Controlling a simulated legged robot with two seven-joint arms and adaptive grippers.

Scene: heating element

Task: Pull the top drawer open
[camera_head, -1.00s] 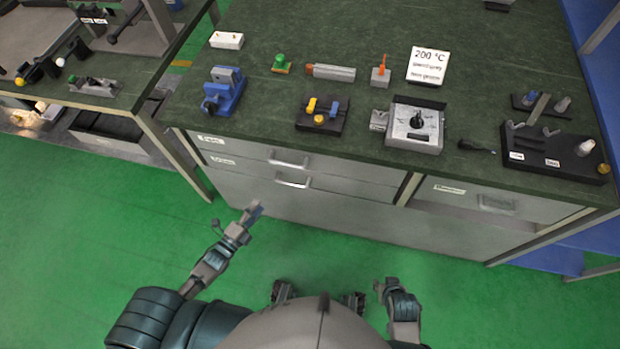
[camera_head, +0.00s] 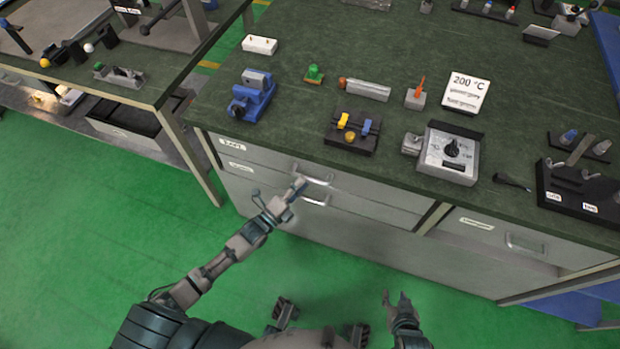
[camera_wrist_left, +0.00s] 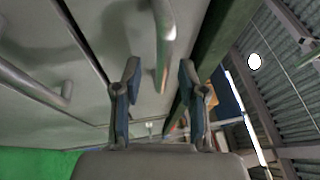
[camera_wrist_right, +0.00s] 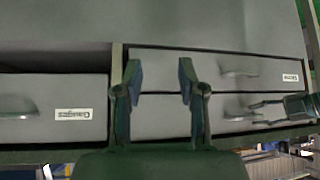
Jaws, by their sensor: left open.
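The top drawer (camera_head: 262,160) is a grey front under the green worktop and looks closed. Its bar handle (camera_head: 313,175) shows in the head view beside my left gripper (camera_head: 298,187). In the left wrist view the handle (camera_wrist_left: 165,40) lies between the two open fingers of my left gripper (camera_wrist_left: 158,88); I cannot tell whether they touch it. The lower drawer's handle (camera_wrist_left: 40,90) is at the left there. My right gripper (camera_head: 398,300) hangs low, away from the cabinet, over the floor. Its fingers stand apart and empty in the right wrist view (camera_wrist_right: 160,82).
The worktop (camera_head: 300,110) holds a blue vise (camera_head: 252,97), a black block with yellow parts (camera_head: 352,133), a heater box with a dial (camera_head: 450,152) and a black rack (camera_head: 580,190). Another drawer (camera_head: 500,240) is at the right. The green floor before the cabinet is clear.

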